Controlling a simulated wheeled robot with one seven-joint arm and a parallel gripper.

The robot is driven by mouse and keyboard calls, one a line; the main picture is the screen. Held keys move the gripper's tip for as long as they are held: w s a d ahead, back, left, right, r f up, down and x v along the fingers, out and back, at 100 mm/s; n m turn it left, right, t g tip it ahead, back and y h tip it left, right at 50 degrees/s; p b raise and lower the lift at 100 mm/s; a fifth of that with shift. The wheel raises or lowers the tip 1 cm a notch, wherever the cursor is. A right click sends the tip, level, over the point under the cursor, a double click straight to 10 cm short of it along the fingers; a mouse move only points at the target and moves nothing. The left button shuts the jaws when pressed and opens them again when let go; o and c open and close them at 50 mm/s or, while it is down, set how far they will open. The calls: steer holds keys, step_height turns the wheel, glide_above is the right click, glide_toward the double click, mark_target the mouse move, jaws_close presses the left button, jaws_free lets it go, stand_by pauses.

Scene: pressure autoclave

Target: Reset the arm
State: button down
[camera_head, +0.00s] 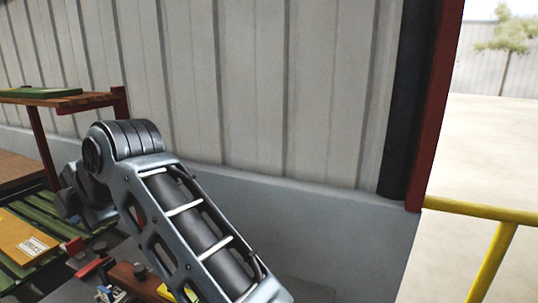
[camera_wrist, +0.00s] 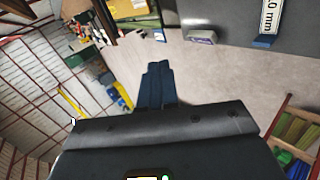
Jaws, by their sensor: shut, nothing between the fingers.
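My gripper (camera_wrist: 158,68) shows in the wrist view, with its two dark blue fingers together and nothing seen between them. The fingers point out over a pale floor (camera_wrist: 215,75) and touch nothing that I can see. In the head view my arm is bent and crosses the lower left and middle. The gripper itself cannot be made out there.
In the head view, a wooden shelf (camera_head: 95,100) and a yellow box (camera_head: 22,238) are at left. A ribbed wall (camera_head: 250,90) stands behind my arm, a yellow rail (camera_head: 485,211) at right. The wrist view shows a small box (camera_wrist: 201,37) and a red rack (camera_wrist: 287,105).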

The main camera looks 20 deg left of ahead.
steer(key=s+d+f+m+t, duration=0.2)
steer(key=d+f+m+t, duration=0.6)
steer(key=d+f+m, duration=1.5)
steer(key=s+d+f+m+t+h, duration=0.15)
steer(key=s+d, duration=0.25)
steer(key=d, duration=0.5)
steer(key=s+d+f+m+t+h, duration=0.15)
steer(key=s+d, duration=0.35)
steer(key=d, duration=0.5)
steer(key=s+d+f+m+t+h, duration=0.1)
steer(key=s+d+m+t+h, duration=0.2)
steer(key=d, duration=0.6)
steer(key=s+d+r+m+h, duration=0.2)
steer(key=s+d+r, duration=0.4)
steer(key=s+d, duration=0.15)
steer(key=s+d+r+m+h, duration=0.2)
steer(key=s+d+r+m, duration=0.1)
steer(key=s+d+r, duration=0.4)
step_height(320, 180, down, 12)
steer(key=a+b, duration=0.1)
steer(key=b, duration=0.9)
steer(key=shift+s+a+f, duration=0.15)
steer(key=shift+s+a, duration=0.1)
steer(key=shift+s, duration=0.2)
